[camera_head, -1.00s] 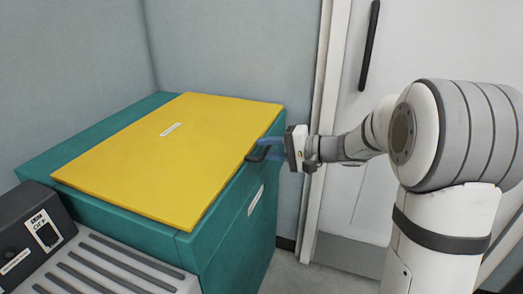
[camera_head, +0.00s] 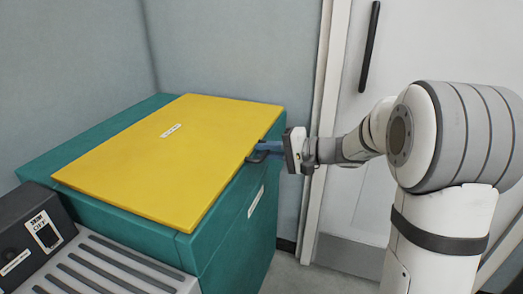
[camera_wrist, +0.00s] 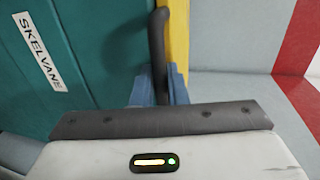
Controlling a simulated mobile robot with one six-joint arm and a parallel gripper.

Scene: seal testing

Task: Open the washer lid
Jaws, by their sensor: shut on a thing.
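The washer is a teal box (camera_head: 235,225) with a flat yellow lid (camera_head: 165,150) lying closed on its top. A dark handle (camera_head: 258,156) sticks out from the lid's right edge. My gripper (camera_head: 268,146) reaches in from the right, its blue fingers at that handle. In the wrist view my gripper (camera_wrist: 158,88) has a blue finger on each side of the dark handle (camera_wrist: 157,45), shut on it. The yellow lid edge (camera_wrist: 178,35) and the teal front with a "SKELVANE" label (camera_wrist: 42,50) also show there.
A slatted grey surface (camera_head: 120,268) and a dark switch box (camera_head: 35,235) stand at the front left. Grey walls (camera_head: 235,50) close in behind the washer. A white door (camera_head: 420,45) with a long dark handle (camera_head: 369,45) is behind my arm.

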